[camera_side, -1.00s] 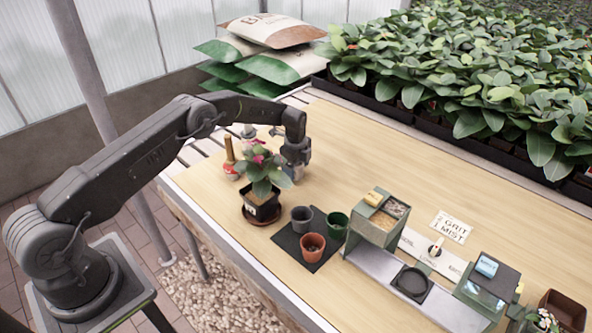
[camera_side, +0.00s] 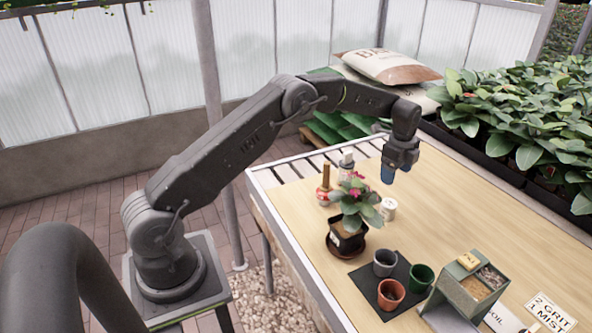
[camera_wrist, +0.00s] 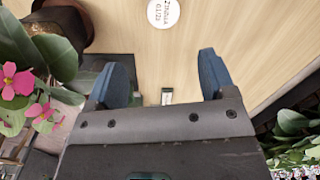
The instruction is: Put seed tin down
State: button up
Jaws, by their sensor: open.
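The seed tin (camera_side: 388,208) is a small white cylinder standing upright on the wooden bench top, just right of the potted flowering plant. Its round pale lid with printed lettering (camera_wrist: 163,13) shows at the top edge of the wrist view, cut off by the frame. My gripper (camera_side: 394,174) is above the bench, higher than the tin and apart from it. In the wrist view its two blue fingers (camera_wrist: 164,82) are spread wide with nothing between them.
The potted plant (camera_side: 347,240) with pink flowers stands close to the tin. A red-based, wooden-handled tool (camera_side: 325,188) and a bottle (camera_side: 346,165) stand behind it. Small pots (camera_side: 391,294) sit on a dark mat in front. The bench right of the tin is clear.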

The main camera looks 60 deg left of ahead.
jog(key=s+d+r+n+t, duration=0.1)
jog(key=s+d+r+n, duration=0.25)
jog(key=s+r, duration=0.55)
jog(key=s+d+r+n+t, duration=0.1)
jog(key=s+d+r+n, duration=0.25)
jog(key=s+r, duration=0.55)
jog(key=s+d+n+t, duration=0.3)
jog(key=s+n, duration=0.5)
jog(key=s, duration=1.3)
jog(key=shift+s+r, duration=0.4)
